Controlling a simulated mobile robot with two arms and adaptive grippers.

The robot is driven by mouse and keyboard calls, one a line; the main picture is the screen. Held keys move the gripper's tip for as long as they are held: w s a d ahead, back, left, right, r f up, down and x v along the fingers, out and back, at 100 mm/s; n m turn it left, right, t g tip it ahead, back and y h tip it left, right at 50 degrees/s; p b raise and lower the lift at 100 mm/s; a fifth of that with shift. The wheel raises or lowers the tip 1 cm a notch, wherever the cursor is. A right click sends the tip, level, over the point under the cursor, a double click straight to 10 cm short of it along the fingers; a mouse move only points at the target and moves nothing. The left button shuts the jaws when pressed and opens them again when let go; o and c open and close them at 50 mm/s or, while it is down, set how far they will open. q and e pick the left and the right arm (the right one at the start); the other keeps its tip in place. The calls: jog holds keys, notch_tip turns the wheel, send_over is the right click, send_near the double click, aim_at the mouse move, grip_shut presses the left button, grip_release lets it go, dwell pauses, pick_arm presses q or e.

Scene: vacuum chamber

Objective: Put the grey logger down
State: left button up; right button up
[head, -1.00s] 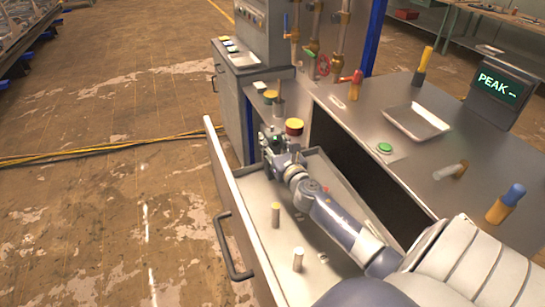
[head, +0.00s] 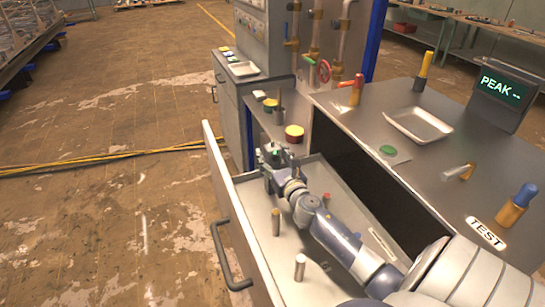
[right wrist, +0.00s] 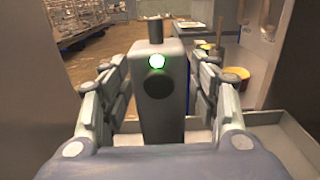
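The grey logger (right wrist: 162,112) is upright in the middle of the right wrist view. It has a lit green lamp, a round dark dial and a dark knob on top; its foot is hidden behind my gripper. My right gripper (right wrist: 163,92) has a finger on each side of it, with narrow gaps showing between fingers and logger. In the head view my right gripper (head: 272,158) is at the far end of the open drawer (head: 253,213), where the logger is too small and covered to make out well. My left gripper is not in view.

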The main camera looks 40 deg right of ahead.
jog(key=shift+r, duration=0.2)
jog(key=v, duration=1.2)
